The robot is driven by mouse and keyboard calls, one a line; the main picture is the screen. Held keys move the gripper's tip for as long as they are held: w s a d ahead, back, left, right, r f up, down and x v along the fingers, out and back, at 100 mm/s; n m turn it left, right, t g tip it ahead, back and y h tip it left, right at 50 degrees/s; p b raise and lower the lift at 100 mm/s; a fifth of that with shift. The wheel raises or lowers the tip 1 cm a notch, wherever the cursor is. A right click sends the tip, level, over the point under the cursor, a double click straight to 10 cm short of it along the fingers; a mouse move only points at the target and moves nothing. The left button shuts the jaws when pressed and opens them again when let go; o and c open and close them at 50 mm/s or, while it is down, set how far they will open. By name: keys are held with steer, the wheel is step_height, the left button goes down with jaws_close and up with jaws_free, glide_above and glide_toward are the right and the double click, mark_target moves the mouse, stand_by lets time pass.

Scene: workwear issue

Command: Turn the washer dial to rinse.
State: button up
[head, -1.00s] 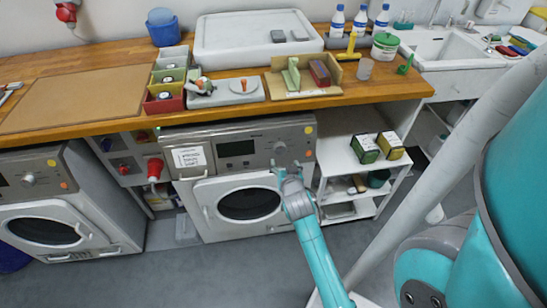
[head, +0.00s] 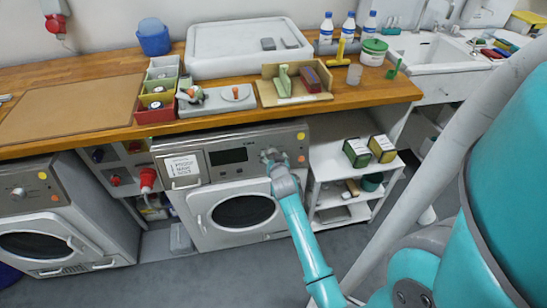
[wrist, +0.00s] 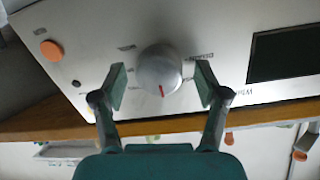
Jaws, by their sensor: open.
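The washer (head: 205,205) stands under the wooden counter, with a round door and a grey control panel. Its silver dial (wrist: 160,70) has a red mark that points to the bottom of the wrist view. Small printed labels surround the dial; they are too blurred to read surely. My gripper (wrist: 160,80) is open, with one finger on each side of the dial and a visible gap at each. In the head view my gripper (head: 270,157) is at the right part of the panel and mostly hides the dial.
A dark display (wrist: 285,52) and an orange button (wrist: 51,50) flank the dial. The counter edge (head: 215,130) overhangs just above the panel. A white shelf (head: 330,163) with two boxes stands right of the washer. Another machine (head: 45,225) is at the left.

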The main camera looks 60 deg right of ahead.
steer(key=c, duration=1.2)
steer(key=shift+n, duration=0.4)
steer(key=n, duration=0.3)
steer(key=shift+n, duration=0.3)
steer(key=shift+f+n+h, duration=0.1)
steer(key=shift+n+h, duration=0.3)
steer(key=shift+n, duration=1.8)
steer(key=o, duration=1.2)
